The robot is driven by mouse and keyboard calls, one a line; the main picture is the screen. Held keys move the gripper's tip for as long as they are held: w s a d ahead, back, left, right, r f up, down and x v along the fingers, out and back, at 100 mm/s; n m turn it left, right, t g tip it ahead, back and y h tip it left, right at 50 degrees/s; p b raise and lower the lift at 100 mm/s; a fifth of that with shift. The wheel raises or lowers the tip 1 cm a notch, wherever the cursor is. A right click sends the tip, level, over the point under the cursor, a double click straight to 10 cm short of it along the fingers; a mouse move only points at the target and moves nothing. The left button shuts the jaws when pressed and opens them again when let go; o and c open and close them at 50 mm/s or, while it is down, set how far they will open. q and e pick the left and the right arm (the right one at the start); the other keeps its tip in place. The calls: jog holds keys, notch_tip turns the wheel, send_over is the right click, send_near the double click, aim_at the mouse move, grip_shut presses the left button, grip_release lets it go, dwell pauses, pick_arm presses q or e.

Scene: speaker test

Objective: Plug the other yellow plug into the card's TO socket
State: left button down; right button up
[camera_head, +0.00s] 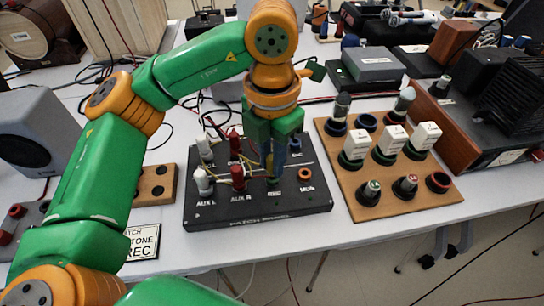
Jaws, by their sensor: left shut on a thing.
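The black patch panel (258,213) lies on the table with its labels facing me. White plugs (202,181) and red plugs (237,178) stand in its left part, with thin yellow cables among them. My left gripper (274,165) points down over the panel's REC position. It is shut on a plug that the fingers mostly hide; I cannot tell its colour or whether it sits in the socket. The MON socket (305,174), right of it, looks empty. The card (144,243) lies left of the panel; it reads PATCH, TONE and REC, partly covered by my arm. My right gripper is out of view.
A wooden board (440,200) with several coloured sockets and white-labelled plugs stands right of the panel. A small wooden block (157,184) with black sockets lies to its left. A grey speaker (45,130) stands at far left. Loose cables cross the back.

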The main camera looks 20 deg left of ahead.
pick_arm(q)
jog(key=shift+f+b, duration=0.8)
jog(key=shift+f, duration=0.1)
jog(key=c, duration=0.7)
grip_release()
jog(key=shift+r, duration=0.1)
notch_tip(320, 180, up, 8)
jog(key=p, duration=0.6)
jog(key=shift+f+p, duration=0.2)
jog(key=shift+p, duration=0.2)
jog(key=shift+f, duration=0.1)
